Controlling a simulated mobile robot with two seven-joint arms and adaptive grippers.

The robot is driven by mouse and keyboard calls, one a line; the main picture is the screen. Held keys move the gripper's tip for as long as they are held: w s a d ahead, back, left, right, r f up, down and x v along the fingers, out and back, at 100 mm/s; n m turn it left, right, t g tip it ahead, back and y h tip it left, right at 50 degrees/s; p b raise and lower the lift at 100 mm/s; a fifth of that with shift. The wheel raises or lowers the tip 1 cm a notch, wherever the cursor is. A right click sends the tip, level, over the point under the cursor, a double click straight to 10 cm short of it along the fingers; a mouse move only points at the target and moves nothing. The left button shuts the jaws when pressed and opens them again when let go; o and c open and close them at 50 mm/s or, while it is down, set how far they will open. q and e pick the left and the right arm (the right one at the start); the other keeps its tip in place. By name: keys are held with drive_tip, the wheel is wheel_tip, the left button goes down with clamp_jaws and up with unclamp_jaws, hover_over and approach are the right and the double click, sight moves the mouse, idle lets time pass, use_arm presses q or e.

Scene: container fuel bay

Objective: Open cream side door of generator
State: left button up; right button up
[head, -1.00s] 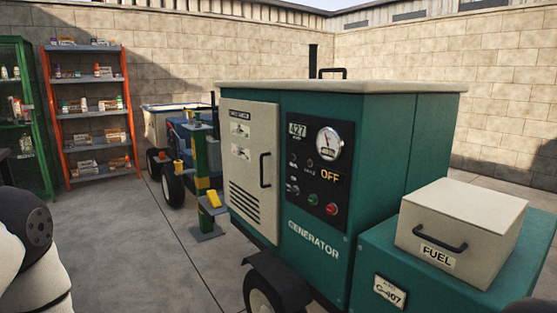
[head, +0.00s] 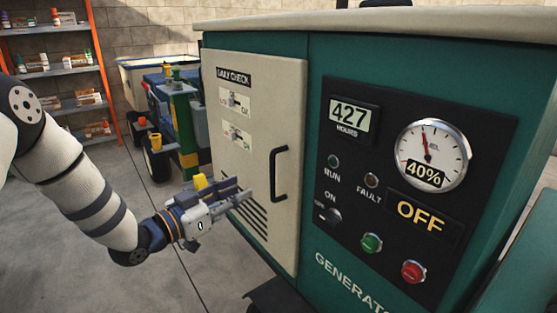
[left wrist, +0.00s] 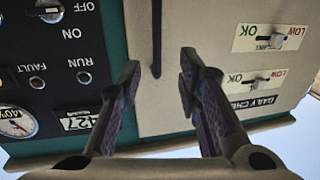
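The cream side door (head: 230,150) of the green generator (head: 310,80) is shut, flush with the body. Its black upright bar handle (head: 281,174) is on the door's right side. My left gripper (head: 243,190) is open and empty, in front of the door and left of the handle in the head view. In the left wrist view, which is upside down, the two fingers (left wrist: 160,72) stand apart, with the handle (left wrist: 156,38) ahead in line with the gap. The handle looks still beyond the fingertips. My right gripper is not in view.
A black control panel (head: 410,190) with a gauge, buttons and an OFF display is right of the door. Behind on the left are a blue cart (head: 158,90), a green-and-yellow post (head: 186,125) and an orange shelf (head: 102,65). The concrete floor at left is clear.

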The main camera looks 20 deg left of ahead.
sight(271, 173)
use_arm(q)
drive_tip(key=b+x, duration=0.1)
drive_tip(key=x, duration=0.9)
drive_tip(key=shift+w+d+b, duration=0.25)
drive_tip(key=shift+d+b, duration=0.1)
drive_tip(key=shift+d, duration=0.05)
drive_tip(key=shift+w+d+r, duration=0.15)
drive_tip(key=shift+w+r, duration=0.05)
drive_tip(key=shift+w, duration=0.2)
clamp_jaws()
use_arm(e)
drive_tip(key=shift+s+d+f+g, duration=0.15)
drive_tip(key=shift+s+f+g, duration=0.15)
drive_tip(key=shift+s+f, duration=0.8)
